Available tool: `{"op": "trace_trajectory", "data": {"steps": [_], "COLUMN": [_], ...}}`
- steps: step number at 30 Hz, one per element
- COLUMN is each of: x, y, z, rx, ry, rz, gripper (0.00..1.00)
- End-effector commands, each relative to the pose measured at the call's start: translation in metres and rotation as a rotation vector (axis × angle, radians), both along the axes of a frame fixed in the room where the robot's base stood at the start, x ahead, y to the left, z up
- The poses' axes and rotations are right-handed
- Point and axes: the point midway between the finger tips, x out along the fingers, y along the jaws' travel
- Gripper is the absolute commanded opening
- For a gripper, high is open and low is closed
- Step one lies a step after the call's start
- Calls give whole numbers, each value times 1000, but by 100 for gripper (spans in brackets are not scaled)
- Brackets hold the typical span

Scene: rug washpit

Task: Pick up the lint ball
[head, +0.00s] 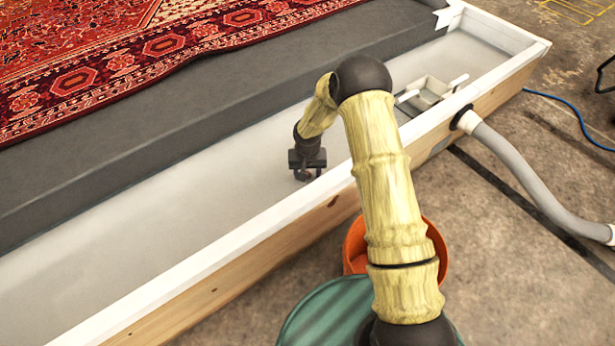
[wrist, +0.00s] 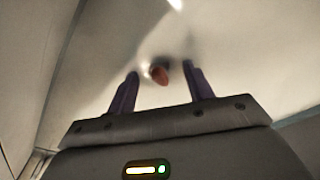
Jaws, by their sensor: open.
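The fingers are apart, with a clear gap on both sides of the lump. In the head view my gripper (head: 305,176) points down low over the trough floor. There the fingers mostly hide the lint ball, and I cannot tell how far the tips are above the floor.
The white trough (head: 150,232) has a wooden outer wall close to my gripper. A grey ledge with a red patterned rug (head: 80,75) lies behind. A pale box-shaped fitting (head: 428,92) sits further along the trough. An orange bucket (head: 354,250) and grey hose (head: 515,165) are outside.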

Motion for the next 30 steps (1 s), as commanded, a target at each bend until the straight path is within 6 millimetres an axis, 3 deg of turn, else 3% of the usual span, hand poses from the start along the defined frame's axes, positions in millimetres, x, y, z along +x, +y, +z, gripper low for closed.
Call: {"op": "trace_trajectory", "data": {"steps": [10, 15, 18, 30], "x": [0, 0, 0, 0], "y": [0, 0, 0, 0], "z": [0, 0, 0, 0], "rx": [0, 0, 0, 0], "ry": [0, 0, 0, 0], "rz": [0, 0, 0, 0], "gripper": [52, 18, 3, 1]}}
